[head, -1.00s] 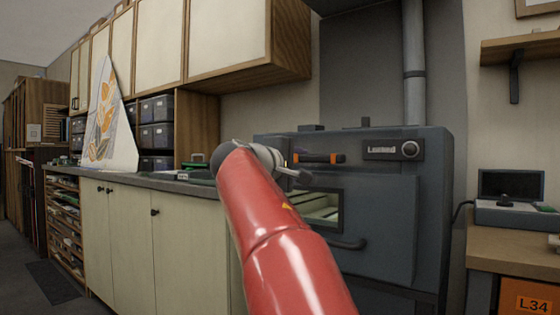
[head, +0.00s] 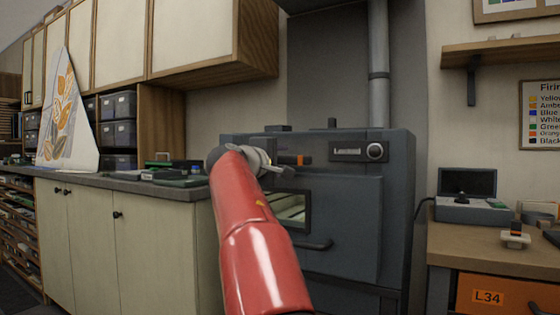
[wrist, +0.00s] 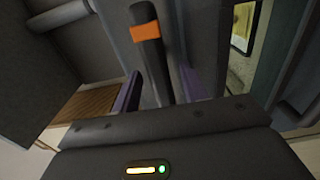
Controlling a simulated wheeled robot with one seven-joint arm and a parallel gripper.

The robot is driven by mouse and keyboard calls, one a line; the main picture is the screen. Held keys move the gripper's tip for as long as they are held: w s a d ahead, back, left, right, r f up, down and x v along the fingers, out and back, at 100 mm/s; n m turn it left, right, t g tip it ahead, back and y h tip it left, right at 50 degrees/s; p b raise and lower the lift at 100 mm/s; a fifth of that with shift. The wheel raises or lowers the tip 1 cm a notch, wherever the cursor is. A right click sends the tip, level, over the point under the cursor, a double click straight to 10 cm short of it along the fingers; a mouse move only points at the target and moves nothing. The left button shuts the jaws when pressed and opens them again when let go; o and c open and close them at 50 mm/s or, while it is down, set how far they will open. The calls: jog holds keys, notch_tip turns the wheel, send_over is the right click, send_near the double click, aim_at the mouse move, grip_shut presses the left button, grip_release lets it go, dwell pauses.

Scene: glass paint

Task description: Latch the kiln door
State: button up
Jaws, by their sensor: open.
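The kiln (head: 397,185) is a dark grey box. Its door (head: 345,215) has a window and a dark bar handle (head: 318,246). The door looks about flush with the front; I cannot tell if it is fully closed. Near the door's top, the latch lever (head: 304,160), dark with an orange band, lies roughly horizontal, partly behind my arm. In the wrist view the lever (wrist: 147,35) reaches between the fingers of my gripper (wrist: 160,92). The gripper is open around it; contact cannot be made out.
A counter (head: 130,180) with cream cupboards stands left of the kiln, under wall cabinets (head: 190,40). A leaf-patterned panel (head: 67,120) leans on it. A flue pipe (head: 379,100) rises above the kiln. At right a wooden bench (head: 450,245) carries a grey box (head: 470,210).

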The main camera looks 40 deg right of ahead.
grip_shut()
